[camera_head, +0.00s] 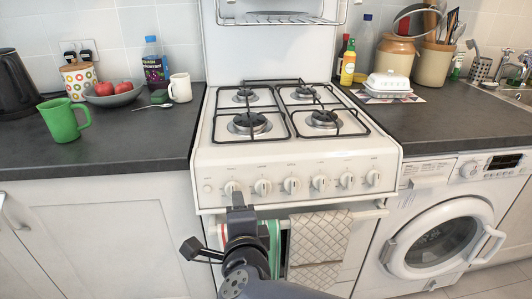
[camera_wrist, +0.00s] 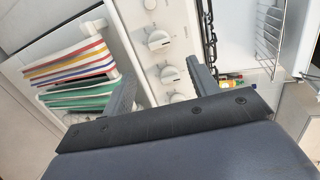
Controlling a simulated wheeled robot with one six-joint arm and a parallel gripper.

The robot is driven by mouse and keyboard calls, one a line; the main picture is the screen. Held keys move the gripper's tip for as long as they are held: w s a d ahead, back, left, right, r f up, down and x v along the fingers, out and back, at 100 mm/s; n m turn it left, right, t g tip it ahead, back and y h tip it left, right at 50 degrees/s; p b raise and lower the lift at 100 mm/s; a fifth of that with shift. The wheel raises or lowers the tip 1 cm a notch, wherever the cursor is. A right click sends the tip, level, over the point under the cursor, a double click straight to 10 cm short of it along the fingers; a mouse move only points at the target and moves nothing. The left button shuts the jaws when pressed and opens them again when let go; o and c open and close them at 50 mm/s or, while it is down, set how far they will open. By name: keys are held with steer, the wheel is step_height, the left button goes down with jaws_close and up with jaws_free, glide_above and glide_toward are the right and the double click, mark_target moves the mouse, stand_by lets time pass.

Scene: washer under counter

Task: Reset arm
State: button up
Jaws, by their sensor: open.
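My gripper (camera_head: 238,195) is in front of the white gas cooker (camera_head: 293,150), close to the knobs at the left of its control panel. In the wrist view my gripper (camera_wrist: 160,73) is open, with two dark fingers spread apart. Nothing shows between the fingers except the knob panel (camera_wrist: 158,45) beyond them. I cannot tell whether a finger touches the cooker. My dark arm reaches up from the bottom of the head view and hides part of the oven front.
Striped towels (camera_wrist: 70,62) and a checked towel (camera_head: 318,245) hang on the oven front. A washing machine (camera_head: 440,235) stands right of the cooker. A green mug (camera_head: 63,120), a fruit bowl (camera_head: 114,96) and a white jug (camera_head: 180,88) stand on the left counter.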

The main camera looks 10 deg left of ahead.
steer(key=b+x, duration=0.2)
steer(key=x, duration=0.7)
steer(key=shift+w, duration=0.4)
steer(key=shift+a+f, duration=0.1)
steer(key=shift+s+b, duration=0.1)
steer(key=shift+b, duration=0.25)
